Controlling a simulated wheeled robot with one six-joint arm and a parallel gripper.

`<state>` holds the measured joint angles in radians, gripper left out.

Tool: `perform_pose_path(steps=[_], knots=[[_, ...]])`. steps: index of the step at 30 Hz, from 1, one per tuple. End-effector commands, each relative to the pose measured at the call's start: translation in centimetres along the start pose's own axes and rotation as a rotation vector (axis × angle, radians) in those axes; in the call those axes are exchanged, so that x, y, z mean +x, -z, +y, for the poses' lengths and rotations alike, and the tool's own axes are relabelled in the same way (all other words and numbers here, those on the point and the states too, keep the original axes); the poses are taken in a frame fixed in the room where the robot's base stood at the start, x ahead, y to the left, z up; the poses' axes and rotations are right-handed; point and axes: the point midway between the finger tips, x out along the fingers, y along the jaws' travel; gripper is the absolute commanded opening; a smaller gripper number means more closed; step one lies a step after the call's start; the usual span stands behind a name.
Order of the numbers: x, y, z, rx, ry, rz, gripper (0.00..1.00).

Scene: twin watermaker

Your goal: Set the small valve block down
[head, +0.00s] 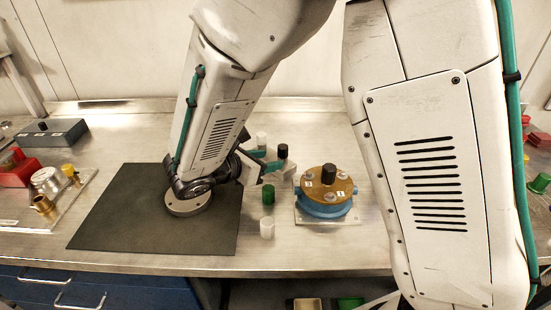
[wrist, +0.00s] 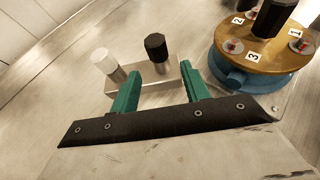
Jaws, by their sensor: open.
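The small valve block (wrist: 152,82) is a pale metal bar in the wrist view, with a white knob (wrist: 106,64) and a black knob (wrist: 157,50) standing up from it. It appears to rest upright on the metal bench. My gripper (wrist: 160,68) is open, its two green fingers apart at the near side of the block. I cannot tell whether either finger touches it. In the head view my gripper (head: 270,160) is low over the bench, between the dark mat and the round valve. It hides most of the block there; the black knob (head: 283,151) shows.
A round valve with a brown top and blue body (head: 326,198) stands close on the right. A green cylinder (head: 268,195) and a white cylinder (head: 267,229) stand in front. A dark mat (head: 125,215) lies left, mostly bare. A grey box (head: 52,134) is farther left.

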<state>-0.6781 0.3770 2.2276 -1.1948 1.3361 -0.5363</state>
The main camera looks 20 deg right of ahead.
Motion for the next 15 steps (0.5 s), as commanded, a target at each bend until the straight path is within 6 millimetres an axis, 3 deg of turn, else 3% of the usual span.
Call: perform_pose_path(steps=[6,15], knots=[[-4.7,0.0,0.1,0.001,-0.004,0.001,0.46],[-7.4,0.0,0.0,-0.001,-0.001,0.001,0.46]])
